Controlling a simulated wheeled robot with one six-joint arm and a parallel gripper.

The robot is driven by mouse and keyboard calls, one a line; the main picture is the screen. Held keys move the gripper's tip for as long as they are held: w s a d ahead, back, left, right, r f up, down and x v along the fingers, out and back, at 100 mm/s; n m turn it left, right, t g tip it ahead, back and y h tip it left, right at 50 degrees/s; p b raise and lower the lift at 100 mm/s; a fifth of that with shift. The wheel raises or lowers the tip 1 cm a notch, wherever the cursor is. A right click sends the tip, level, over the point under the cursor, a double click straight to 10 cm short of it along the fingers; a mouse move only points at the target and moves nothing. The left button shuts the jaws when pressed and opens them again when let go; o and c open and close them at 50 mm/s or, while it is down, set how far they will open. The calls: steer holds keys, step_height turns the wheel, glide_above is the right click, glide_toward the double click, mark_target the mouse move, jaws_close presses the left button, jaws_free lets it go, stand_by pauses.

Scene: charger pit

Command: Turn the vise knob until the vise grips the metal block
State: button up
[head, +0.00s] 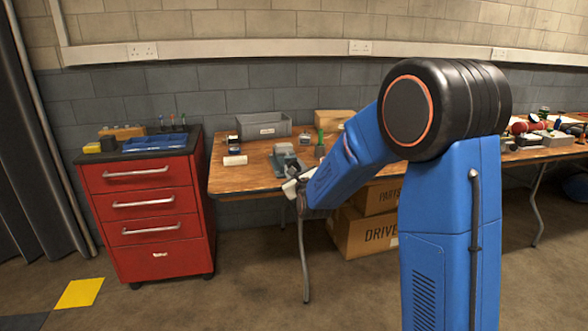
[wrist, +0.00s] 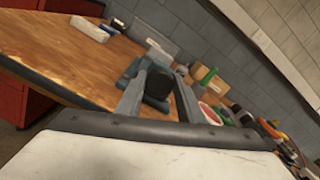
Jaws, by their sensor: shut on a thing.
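The blue-green vise (head: 286,160) stands near the front edge of the wooden workbench, with a grey block-like shape (head: 284,148), probably the metal block, at its top. In the wrist view the vise (wrist: 133,69) lies just beyond my fingers. My gripper (head: 289,184) reaches the vise from the front. In the wrist view my gripper (wrist: 160,86) has one finger on each side of the dark round vise knob (wrist: 158,84) and is shut on it. The knob hides much of the vise there, so I cannot tell whether the jaws touch the block.
The workbench (head: 235,178) also holds a grey bin (head: 264,125), a white roll (head: 235,160), a cardboard box (head: 335,119) and a green-topped bottle (head: 320,145). A red drawer cabinet (head: 150,215) stands at left. Cardboard boxes (head: 360,230) sit under the bench.

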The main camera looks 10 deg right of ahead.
steer(key=shift+f+m, duration=0.1)
steer(key=shift+m, duration=0.5)
steer(key=o, duration=1)
steer(key=shift+o, duration=0.2)
steer(key=shift+s, duration=0.1)
steer(key=s, duration=1.7)
steer(key=shift+s, duration=0.15)
steer(key=shift+d, duration=0.1)
